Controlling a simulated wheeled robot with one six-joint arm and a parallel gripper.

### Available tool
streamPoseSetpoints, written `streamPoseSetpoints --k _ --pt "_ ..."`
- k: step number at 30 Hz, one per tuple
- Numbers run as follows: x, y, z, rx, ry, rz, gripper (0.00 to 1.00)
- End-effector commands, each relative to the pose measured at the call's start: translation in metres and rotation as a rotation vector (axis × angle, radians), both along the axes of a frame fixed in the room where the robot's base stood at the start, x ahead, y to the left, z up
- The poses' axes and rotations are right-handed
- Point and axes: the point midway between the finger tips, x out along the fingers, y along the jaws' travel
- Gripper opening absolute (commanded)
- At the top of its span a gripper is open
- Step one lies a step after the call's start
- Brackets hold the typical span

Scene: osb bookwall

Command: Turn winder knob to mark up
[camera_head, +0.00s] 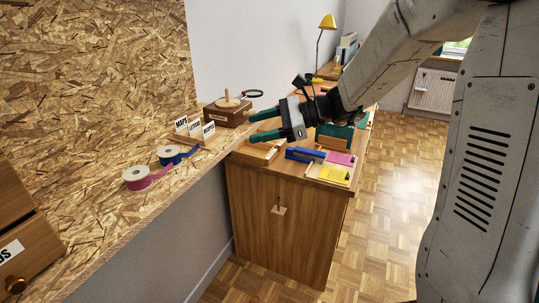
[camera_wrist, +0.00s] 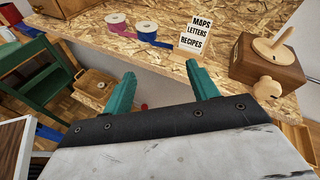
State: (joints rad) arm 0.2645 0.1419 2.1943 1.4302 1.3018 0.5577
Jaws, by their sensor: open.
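The winder is a brown wooden box (camera_head: 228,113) with a pale round disc and peg on top, standing on the chipboard shelf. In the wrist view the box (camera_wrist: 262,65) is at the right, with its pale wooden winder knob (camera_wrist: 267,88) on the near face. The knob looks lobed; I cannot make out a mark on it. My gripper (camera_head: 252,127) has teal fingers, apart and empty, in front of and to the right of the box. In the wrist view my gripper (camera_wrist: 161,74) is left of the knob, not touching it.
A card holder (camera_head: 195,133) with labelled cards stands left of the box. A blue ribbon spool (camera_head: 169,155) and a pink one (camera_head: 136,178) lie on the shelf (camera_head: 110,215). A wooden cabinet (camera_head: 285,220) below carries a blue stapler-like object (camera_head: 305,154) and notepads.

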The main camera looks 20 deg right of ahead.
Motion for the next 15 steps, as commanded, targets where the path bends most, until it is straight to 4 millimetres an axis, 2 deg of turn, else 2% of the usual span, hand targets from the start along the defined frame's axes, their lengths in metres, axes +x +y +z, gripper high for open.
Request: streamPoseSetpoints --k 6,15 --pt "-0.041 0.017 0.007 -0.136 -0.077 0.135 0.59" --pt "-0.099 0.028 0.009 -0.333 -0.191 0.329 0.59"
